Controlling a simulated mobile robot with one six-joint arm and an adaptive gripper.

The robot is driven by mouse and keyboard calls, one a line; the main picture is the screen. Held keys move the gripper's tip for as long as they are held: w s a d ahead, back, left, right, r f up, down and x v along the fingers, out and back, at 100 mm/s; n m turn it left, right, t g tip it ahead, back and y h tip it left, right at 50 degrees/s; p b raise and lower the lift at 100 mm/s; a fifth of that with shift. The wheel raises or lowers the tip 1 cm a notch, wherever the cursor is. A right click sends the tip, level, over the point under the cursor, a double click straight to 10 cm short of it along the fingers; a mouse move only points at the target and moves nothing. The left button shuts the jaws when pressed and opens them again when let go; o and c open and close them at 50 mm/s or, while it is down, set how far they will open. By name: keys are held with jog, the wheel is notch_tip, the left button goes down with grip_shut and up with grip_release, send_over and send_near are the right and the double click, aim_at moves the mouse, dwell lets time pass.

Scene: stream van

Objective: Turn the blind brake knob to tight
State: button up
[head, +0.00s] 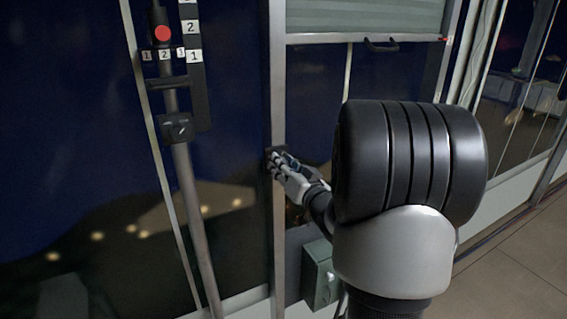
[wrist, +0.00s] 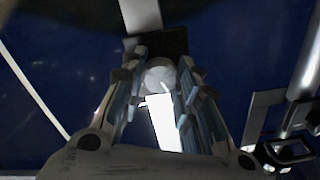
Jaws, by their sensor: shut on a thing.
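The blind brake knob (wrist: 160,75) shows in the wrist view as a small round pale grey piece in front of a dark mount (wrist: 157,42) on the light vertical post. My gripper (head: 275,163) is at the upright post in the head view, with its fingers on either side of the knob and shut on it. The fingers and the arm hide most of the knob in the head view. I cannot read any marking for tight or loose. The grey-green blind (head: 365,17) hangs at the upper right of the post.
A pole with a red button (head: 162,34), number labels and a black clamp (head: 176,128) stands left of the post. A black handle (head: 381,45) hangs under the blind. A green box (head: 321,274) sits low beside the post. Floor is clear at lower right.

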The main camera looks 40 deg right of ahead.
jog(key=m+p, duration=0.6)
jog(key=m, duration=0.7)
dwell(0.5)
jog(key=o, duration=1.1)
jog(key=shift+c, duration=0.2)
jog(key=shift+s, duration=0.1)
jog(key=v, duration=0.7)
